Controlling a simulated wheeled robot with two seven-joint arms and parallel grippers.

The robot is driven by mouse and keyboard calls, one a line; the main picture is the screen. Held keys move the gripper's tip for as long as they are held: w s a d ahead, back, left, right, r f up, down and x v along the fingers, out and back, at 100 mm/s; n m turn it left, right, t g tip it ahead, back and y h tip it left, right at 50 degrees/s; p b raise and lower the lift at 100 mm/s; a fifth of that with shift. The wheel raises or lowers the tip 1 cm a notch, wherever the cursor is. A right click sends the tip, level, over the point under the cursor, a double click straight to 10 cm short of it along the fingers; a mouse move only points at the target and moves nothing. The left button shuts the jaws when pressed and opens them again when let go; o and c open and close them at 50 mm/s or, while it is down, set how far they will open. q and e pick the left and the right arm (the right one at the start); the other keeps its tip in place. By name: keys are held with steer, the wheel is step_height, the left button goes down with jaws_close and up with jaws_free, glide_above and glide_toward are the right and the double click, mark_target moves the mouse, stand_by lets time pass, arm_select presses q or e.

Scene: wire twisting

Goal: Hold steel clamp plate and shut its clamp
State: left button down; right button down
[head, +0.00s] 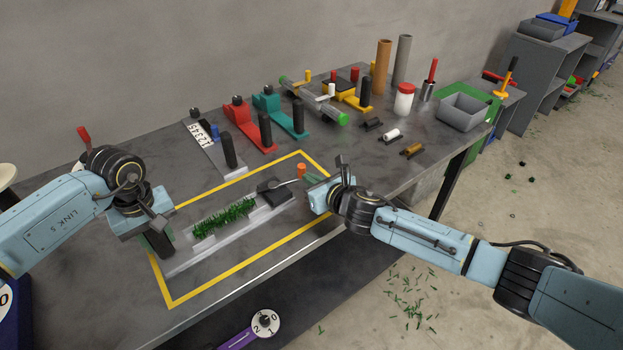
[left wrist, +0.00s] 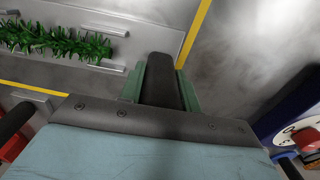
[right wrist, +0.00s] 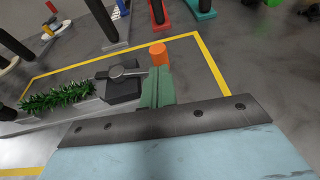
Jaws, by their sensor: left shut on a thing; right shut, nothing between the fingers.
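The steel clamp plate (head: 222,246) lies inside the yellow outline, with a green bristly twist (head: 224,217) along it. My left gripper (left wrist: 161,86) is shut on the plate's upright black handle (left wrist: 160,70) at its left end. The dark clamp block (head: 274,191) is at the right end. Its lever (right wrist: 128,72) lies low across the block and reaches right to an orange knob (right wrist: 158,52). My right gripper (right wrist: 157,86) is shut and empty beside the knob and lever end. Whether it touches the lever, I cannot tell. The fingers hide part of the lever end.
Yellow tape (head: 222,290) frames the work area. Behind it stand grey, red (head: 252,125) and teal (head: 280,115) plates with black handles. Tubes, a red-lidded jar (head: 404,99) and a grey bin (head: 467,110) are at the back right. The table's front strip is clear.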

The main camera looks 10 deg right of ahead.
steer(key=shift+s+a, duration=0.15)
steer(key=shift+s, duration=0.15)
steer(key=shift+s+d, duration=0.2)
steer(key=shift+s, duration=0.2)
steer(key=d+f+v, duration=0.1)
steer(key=v, duration=1.2)
steer(key=shift+w+d, duration=0.1)
arm_select(q)
steer(key=c, duration=0.9)
jaws_free()
